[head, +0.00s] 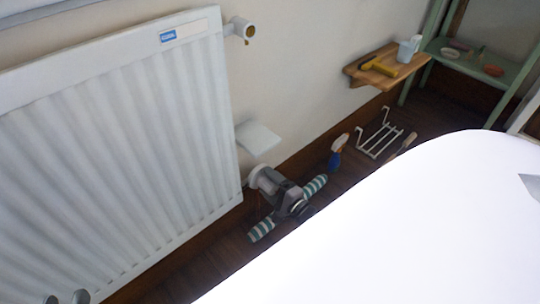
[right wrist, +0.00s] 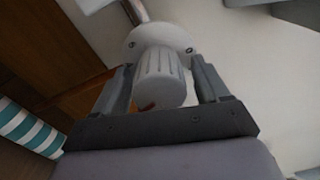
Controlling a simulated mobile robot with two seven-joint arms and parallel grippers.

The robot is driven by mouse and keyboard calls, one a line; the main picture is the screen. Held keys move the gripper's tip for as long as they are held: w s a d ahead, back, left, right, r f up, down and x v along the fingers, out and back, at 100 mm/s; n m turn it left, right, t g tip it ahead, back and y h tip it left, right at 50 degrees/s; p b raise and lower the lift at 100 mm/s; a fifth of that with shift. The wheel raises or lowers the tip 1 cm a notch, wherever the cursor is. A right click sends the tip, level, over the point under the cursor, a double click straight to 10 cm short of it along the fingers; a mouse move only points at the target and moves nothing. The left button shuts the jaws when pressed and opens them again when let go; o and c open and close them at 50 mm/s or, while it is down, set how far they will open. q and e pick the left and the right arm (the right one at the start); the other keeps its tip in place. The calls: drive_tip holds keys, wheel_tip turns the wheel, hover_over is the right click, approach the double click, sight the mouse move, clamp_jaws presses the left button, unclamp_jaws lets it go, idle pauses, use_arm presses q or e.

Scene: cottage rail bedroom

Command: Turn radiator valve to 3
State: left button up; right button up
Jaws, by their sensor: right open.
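The radiator (head: 120,140) is white and ribbed, on the wall at the left of the head view. The valve knob (right wrist: 160,75) is pale and ribbed, in front of a round flange with screws; a small red mark shows at its lower edge. In the head view the valve (head: 257,173) is low at the radiator's right end, partly hidden by my right gripper (head: 277,187). The right gripper is open, with one finger on each side of the knob; contact is unclear. Two grey tips at the bottom left edge look like my left gripper (head: 67,298); most of it is cut off.
A green-and-white striped roll (head: 315,186) lies on the floor beneath the right gripper. A small white ledge (head: 257,138) juts out above the valve. A spray bottle (head: 337,150), a white rack (head: 380,138) and a wooden shelf (head: 365,75) are further right.

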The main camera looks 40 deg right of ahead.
sight(276, 189)
drive_tip(key=shift+s, duration=0.45)
drive_tip(key=s, duration=0.2)
drive_tip(key=s+p, duration=0.2)
drive_tip(key=s, duration=0.1)
drive_tip(key=shift+s+d, duration=0.25)
drive_tip(key=shift+s, duration=0.1)
use_arm(q)
drive_tip(key=shift+w+d+f+n+g, duration=0.15)
drive_tip(key=shift+d+n+g, duration=0.05)
drive_tip(key=shift+d+g, duration=0.15)
drive_tip(key=shift+w+d+f+n+g, duration=0.1)
drive_tip(key=shift+w+d+n+g, duration=0.1)
drive_tip(key=shift+d+g, duration=0.1)
use_arm(e)
drive_tip(key=shift+s, duration=0.25)
use_arm(q)
drive_tip(key=shift+r, duration=0.15)
drive_tip(key=shift+s, duration=0.1)
